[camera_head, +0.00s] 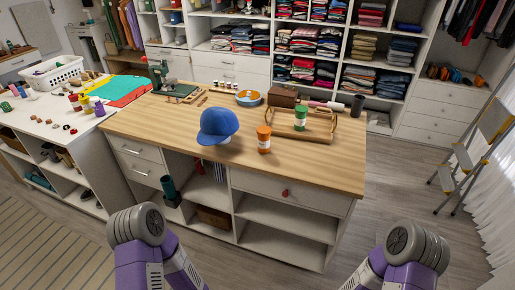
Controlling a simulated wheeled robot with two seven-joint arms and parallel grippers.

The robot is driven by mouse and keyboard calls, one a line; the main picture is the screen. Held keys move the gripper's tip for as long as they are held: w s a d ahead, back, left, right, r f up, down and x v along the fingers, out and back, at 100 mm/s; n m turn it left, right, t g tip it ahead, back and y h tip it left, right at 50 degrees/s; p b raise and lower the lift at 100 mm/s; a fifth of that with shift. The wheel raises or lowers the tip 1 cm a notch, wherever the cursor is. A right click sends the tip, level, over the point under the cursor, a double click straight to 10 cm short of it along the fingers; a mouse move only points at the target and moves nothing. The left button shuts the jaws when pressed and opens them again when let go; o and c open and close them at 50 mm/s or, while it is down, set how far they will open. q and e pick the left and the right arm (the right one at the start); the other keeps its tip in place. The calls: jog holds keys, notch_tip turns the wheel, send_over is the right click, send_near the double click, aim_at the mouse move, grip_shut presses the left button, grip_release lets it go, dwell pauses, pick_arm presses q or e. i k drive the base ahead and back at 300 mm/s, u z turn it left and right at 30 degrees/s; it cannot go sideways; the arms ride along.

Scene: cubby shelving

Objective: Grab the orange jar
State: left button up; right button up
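The orange jar (264,144) stands upright on the wooden top of the island counter (345,176), close to its front edge. It has an orange lid and a pale label band. A blue cap (217,123) sits just left of it, with a gap between them. A similar green jar (300,118) stands behind and right of it in a wooden tray. Only purple and grey links of my two arms show along the bottom edge, below and in front of the counter. Neither gripper is in view, and nothing touches the orange jar.
A blue bowl (248,98), a brown box (283,96) and a dark cylinder (357,107) stand farther back on the counter. The front right of the top is clear. Drawers and open cubbies face me. A yellow stepladder (473,150) stands right.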

aim_at(263, 143)
jog(key=u, duration=2.05)
jog(key=i, duration=1.75)
jog(key=z, duration=2.35)
